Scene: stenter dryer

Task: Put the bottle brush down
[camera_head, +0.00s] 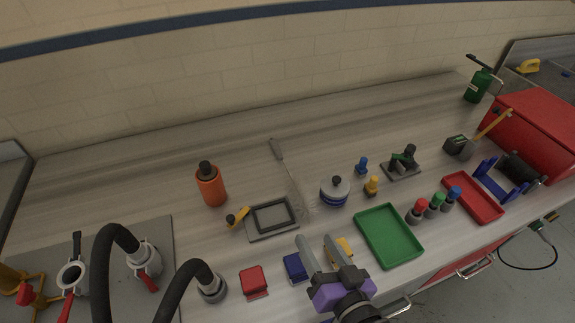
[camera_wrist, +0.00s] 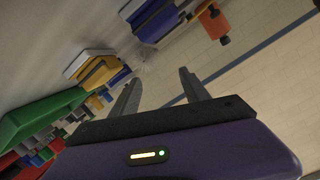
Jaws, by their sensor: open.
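The bottle brush (camera_head: 279,152) lies on the worktop in the head view, with a grey handle toward the wall. Its pale, thin bristle end runs toward the framed grey tray and the white round jar. My gripper (camera_head: 317,244), with a purple body, is near the front of the worktop, apart from the brush. Its two grey fingers are spread with nothing between them. In the wrist view my gripper (camera_wrist: 160,80) also shows open and empty. I cannot make out the brush clearly there.
Near my gripper are a green tray (camera_head: 389,236), a blue block (camera_head: 296,268), a red block (camera_head: 253,281) and a yellow block (camera_head: 343,246). A white jar (camera_head: 335,191), a framed grey tray (camera_head: 272,217) and an orange bottle (camera_head: 211,186) stand farther back. The worktop along the wall is clear.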

